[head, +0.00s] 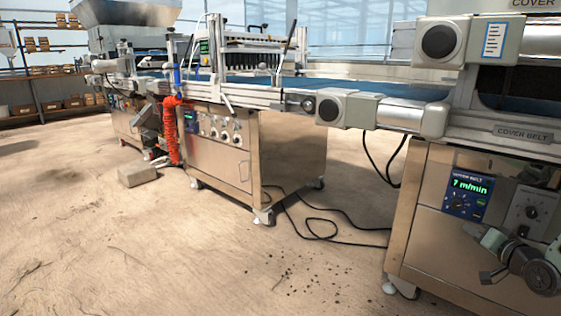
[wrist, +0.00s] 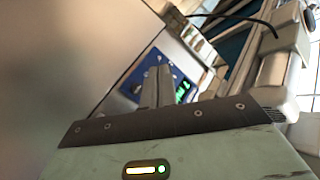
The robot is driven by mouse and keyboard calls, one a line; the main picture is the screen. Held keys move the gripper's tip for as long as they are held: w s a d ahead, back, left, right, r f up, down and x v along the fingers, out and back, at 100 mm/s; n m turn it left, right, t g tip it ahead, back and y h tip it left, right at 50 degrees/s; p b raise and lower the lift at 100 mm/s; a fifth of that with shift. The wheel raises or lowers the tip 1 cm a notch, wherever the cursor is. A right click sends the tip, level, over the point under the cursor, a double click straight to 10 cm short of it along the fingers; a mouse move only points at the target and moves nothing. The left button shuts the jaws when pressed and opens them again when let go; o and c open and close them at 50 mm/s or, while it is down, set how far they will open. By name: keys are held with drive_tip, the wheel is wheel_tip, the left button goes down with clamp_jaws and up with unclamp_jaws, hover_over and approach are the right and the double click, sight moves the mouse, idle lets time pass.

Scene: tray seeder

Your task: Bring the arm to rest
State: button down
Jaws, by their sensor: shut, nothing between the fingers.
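My gripper (wrist: 157,75) shows in the wrist view with its two grey fingers together and nothing between them. The fingers point toward a blue control panel (wrist: 186,84) with a green display, on a metal cabinet. In the head view, part of my arm shows at the lower right edge, in front of the cover belt cabinet (head: 425,205). The same blue panel (head: 466,198) there reads 7 m/min. I cannot tell from these views whether the fingers touch the panel.
A dial box (head: 528,212) sits right of the panel. The seeder line with its blue belt (head: 365,86) runs leftward. Black cables (head: 330,232) lie on the floor between cabinets. A grey block (head: 137,174) lies farther left. The sandy floor at front left is open.

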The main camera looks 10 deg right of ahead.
drive_tip(key=w+a+r+n+g+y+p, duration=0.1)
drive_tip(key=w+a+r+n+g, duration=0.15)
drive_tip(key=a, duration=0.65)
drive_tip(key=w+a+r+n+g+y+p, duration=0.1)
drive_tip(key=w+a+n+g+y, duration=0.15)
drive_tip(key=a, duration=0.65)
drive_tip(key=s+a+r+n+g+p, duration=0.1)
drive_tip(key=s+a+r+n+g, duration=0.15)
drive_tip(key=a, duration=0.45)
drive_tip(key=s+a+r+n+g, duration=0.1)
drive_tip(key=s+a+g, duration=0.1)
drive_tip(key=s+a, duration=0.35)
drive_tip(key=s+a+r+n+g+h+p, duration=0.1)
drive_tip(key=s+a+r+n+g, duration=0.1)
drive_tip(key=s+a, duration=0.45)
drive_tip(key=s+a+r+n+g, duration=0.2)
drive_tip(key=s+a+r+n, duration=0.15)
drive_tip(key=s, duration=0.65)
drive_tip(key=s+a+r+n+g+h+p, duration=0.1)
drive_tip(key=s+a+r+g, duration=0.1)
drive_tip(key=s+a, duration=0.55)
wheel_tip(320, 180, up, 38)
drive_tip(key=s+d+p, duration=0.1)
drive_tip(key=d+p, duration=0.1)
drive_tip(key=p, duration=3.6)
drive_tip(key=shift+s, duration=0.15)
drive_tip(key=shift+s+f+g, duration=0.1)
drive_tip(key=shift+g, duration=0.15)
